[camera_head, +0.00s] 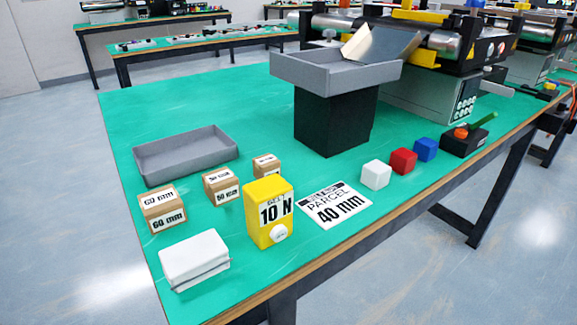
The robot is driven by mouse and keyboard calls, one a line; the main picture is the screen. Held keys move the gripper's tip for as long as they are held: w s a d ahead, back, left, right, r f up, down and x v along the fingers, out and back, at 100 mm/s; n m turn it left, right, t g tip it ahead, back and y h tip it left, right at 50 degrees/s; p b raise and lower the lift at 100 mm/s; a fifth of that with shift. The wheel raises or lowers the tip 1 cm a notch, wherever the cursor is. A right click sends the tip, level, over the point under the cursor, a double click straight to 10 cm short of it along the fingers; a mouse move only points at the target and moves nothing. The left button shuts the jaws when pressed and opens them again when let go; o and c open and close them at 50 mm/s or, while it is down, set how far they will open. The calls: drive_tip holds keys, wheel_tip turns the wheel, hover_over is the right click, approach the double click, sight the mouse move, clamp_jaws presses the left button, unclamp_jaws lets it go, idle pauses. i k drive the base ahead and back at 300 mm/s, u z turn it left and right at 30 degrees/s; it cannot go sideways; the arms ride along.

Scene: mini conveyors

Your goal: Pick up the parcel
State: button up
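Three brown cardboard parcels with white labels stand on the green table top. The largest parcel (162,210) is marked 60 mm and stands at the left. The middle parcel (221,187) is marked 50 mm. The smallest parcel (266,167) stands at the right end of the row, its label too small to read and its lower part partly hidden by a yellow block. A flat white sheet (334,205) printed "PARCEL 40 mm" lies to the right, with nothing on it. My gripper is not in view.
Nearby on the green table (130,115) are a yellow 10 N block (268,213), a white box (194,262), a shallow grey tray (186,155), and white, red and blue cubes (403,160). A raised grey tray (335,70) on a black stand adjoins the conveyor (430,90).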

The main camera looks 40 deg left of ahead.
sight(264, 165)
drive_tip(key=k, duration=0.75)
drive_tip(key=u, duration=1.4)
drive_tip(key=i, duration=0.5)
drive_tip(key=z, duration=0.85)
drive_tip(key=k, duration=0.75)
drive_tip(key=u, duration=0.65)
drive_tip(key=i, duration=0.5)
